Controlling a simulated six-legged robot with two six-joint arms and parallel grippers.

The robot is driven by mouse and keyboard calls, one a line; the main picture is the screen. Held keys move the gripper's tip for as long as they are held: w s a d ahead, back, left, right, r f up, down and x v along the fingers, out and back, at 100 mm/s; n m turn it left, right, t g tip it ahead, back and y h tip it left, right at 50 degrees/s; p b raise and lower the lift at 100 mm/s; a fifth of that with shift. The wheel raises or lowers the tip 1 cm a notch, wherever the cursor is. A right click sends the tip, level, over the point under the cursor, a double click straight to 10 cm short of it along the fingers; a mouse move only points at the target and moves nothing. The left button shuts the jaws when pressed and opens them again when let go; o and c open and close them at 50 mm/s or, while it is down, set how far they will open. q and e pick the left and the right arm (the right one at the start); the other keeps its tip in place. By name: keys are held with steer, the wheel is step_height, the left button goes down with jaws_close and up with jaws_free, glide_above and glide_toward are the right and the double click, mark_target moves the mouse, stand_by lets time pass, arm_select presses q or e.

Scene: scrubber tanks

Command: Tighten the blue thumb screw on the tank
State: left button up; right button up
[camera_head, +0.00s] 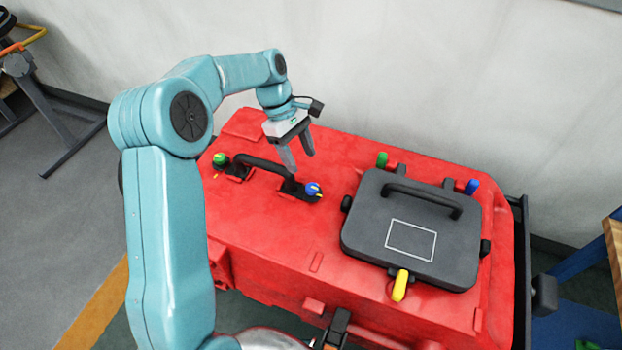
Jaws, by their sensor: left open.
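The red tank (270,225) stands against the pale wall. A blue thumb screw (313,189) sits on its top, at the right end of a black handle (265,163). My left gripper (299,163) hangs just above and slightly left of the blue screw in the picture, its two grey fingers apart and pointing down. It looks empty and apart from the screw. How far above the screw the fingertips are is hard to tell. My right gripper does not show.
A green knob (220,159) sits at the handle's left end. A metal stand (45,105) is far left.

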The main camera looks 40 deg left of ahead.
mark_target(311, 186)
arm_select(q)
steer(key=x, duration=0.7)
steer(key=shift+s+d+f, duration=0.15)
steer(key=shift+d+f, duration=0.1)
steer(key=shift+f, duration=0.1)
steer(key=shift+s+r, duration=0.1)
steer(key=shift+s, duration=0.15)
steer(key=shift+w, duration=0.15)
steer(key=c, duration=1.1)
